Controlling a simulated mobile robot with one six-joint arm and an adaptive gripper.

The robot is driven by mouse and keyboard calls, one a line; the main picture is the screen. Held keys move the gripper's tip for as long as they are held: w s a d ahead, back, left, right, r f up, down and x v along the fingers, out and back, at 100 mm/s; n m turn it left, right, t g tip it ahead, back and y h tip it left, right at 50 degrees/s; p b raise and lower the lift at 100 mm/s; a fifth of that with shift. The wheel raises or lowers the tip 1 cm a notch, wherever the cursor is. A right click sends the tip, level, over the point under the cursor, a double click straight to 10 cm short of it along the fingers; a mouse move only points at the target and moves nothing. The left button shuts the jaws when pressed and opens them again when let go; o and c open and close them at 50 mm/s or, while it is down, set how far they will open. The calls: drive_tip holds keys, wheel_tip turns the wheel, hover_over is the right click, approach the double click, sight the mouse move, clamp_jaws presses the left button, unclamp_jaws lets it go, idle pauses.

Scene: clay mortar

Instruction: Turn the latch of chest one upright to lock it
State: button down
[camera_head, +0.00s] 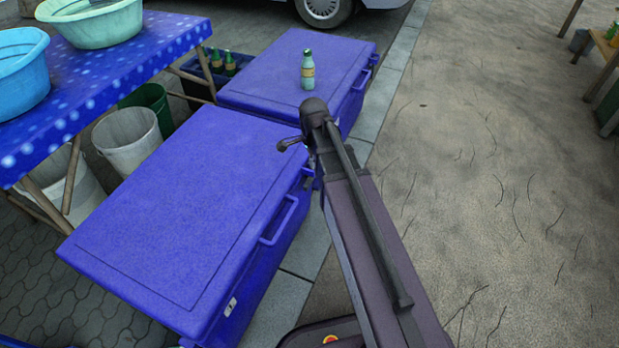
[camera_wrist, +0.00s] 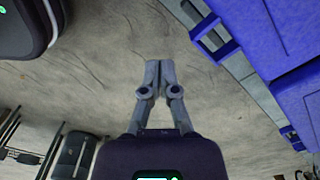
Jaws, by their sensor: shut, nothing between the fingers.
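Two closed blue chests stand in a row in the head view, a near one (camera_head: 185,215) and a far one (camera_head: 280,75). I cannot tell which is chest one. A small pale fitting (camera_head: 231,306) shows on the near chest's right side by its front corner; whether it is a latch is unclear. A blue fitting (camera_head: 308,180) shows at that side's far end, partly behind my arm. In the wrist view, blue chest parts (camera_wrist: 292,55) fill the upper right. My gripper (camera_wrist: 159,66) is shut and empty, apart from them; my arm hides it in the head view.
A green bottle (camera_head: 307,70) stands on the far chest's lid. A table with a blue cloth (camera_head: 120,65) holds basins at the left, with buckets (camera_head: 127,140) below. Open sandy ground (camera_head: 500,190) lies right of the chests.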

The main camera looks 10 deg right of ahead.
sight(308, 182)
drive_tip(key=w+m, duration=0.2)
drive_tip(key=m, duration=0.1)
drive_tip(key=w+m, duration=0.1)
drive_tip(key=m, duration=0.2)
drive_tip(key=w+m, duration=0.2)
drive_tip(key=m, duration=0.1)
drive_tip(key=shift+w+a+r, duration=0.1)
drive_tip(key=shift+w, duration=0.25)
drive_tip(key=shift+f, duration=0.2)
wheel_tip(308, 182, down, 14)
drive_tip(key=b, duration=1.3)
drive_tip(key=shift+r+b, duration=0.2)
drive_tip(key=shift+b, duration=0.2)
